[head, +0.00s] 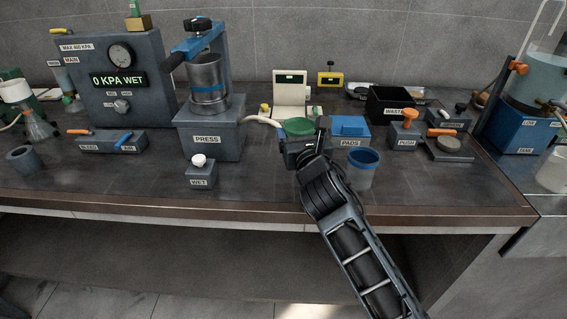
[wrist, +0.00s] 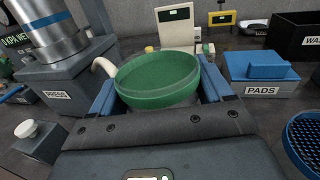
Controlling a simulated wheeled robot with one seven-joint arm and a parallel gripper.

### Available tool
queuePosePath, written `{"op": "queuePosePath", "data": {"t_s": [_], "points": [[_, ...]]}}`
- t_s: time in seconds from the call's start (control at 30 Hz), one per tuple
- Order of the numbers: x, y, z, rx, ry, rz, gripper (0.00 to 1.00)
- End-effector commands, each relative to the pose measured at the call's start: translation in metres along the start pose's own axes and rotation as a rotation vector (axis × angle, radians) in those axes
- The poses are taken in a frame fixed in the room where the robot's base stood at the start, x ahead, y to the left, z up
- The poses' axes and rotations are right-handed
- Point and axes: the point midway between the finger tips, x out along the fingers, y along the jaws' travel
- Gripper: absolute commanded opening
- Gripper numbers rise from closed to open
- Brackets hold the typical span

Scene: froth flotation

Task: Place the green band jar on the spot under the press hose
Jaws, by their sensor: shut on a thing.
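The green band jar (wrist: 158,78) shows in the wrist view as a wide green ring at its rim, seen from above and behind. It sits between the blue fingers of my gripper (wrist: 160,95), which is shut on it. In the head view the jar's green top (head: 298,126) shows just beyond my gripper (head: 303,140), and its lower body is hidden. The press hose (head: 262,121) is a pale curved tube from the right side of the press (head: 212,135). Its end is beside the jar's left side. I cannot tell whether the jar touches the bench.
A blue-rimmed jar (head: 362,168) stands just right of my gripper. The PADS box (head: 350,131) is behind it. A white scale-like device (head: 290,95) stands behind the green jar. The WET button box (head: 200,172) is at front left. The bench front centre is clear.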

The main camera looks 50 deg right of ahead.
Motion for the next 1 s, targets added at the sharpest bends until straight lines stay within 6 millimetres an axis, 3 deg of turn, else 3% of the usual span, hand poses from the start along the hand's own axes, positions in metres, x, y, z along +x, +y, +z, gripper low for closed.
{"op": "queuePosePath", "data": {"t_s": [0.1,0.27,0.6,1.0], "points": [[-0.002,0.021,-0.014,-0.001,-0.001,0.003,0.44],[-0.003,0.033,-0.019,0.000,-0.002,0.000,0.44],[-0.004,0.033,-0.059,0.000,0.000,-0.001,0.44],[-0.004,0.033,-0.062,0.000,-0.002,0.000,0.44]]}}
